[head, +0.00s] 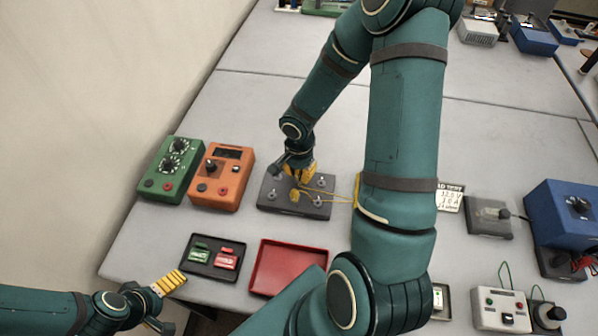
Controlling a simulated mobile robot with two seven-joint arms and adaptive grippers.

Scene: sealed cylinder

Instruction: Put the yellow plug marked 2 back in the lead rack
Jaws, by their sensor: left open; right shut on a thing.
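My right gripper (304,175) is shut low over a dark grey block with metal posts (271,206). A small yellow piece (295,196) shows just below its fingers, apparently a yellow plug; its number cannot be read. Thin yellow leads (341,197) run right from there and pass behind my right arm. A yellow edge (356,190) shows beside that arm. I cannot make out the lead rack; my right arm covers much of that area. My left gripper (166,304) is open and empty at the lower left, by the table's front edge.
A green meter box (172,170) and an orange box (221,178) stand left of the block. In front lie a black tray (189,268) with green and red pieces and an empty red tray (287,268). A grey unit (489,217) and blue box (562,214) stand right.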

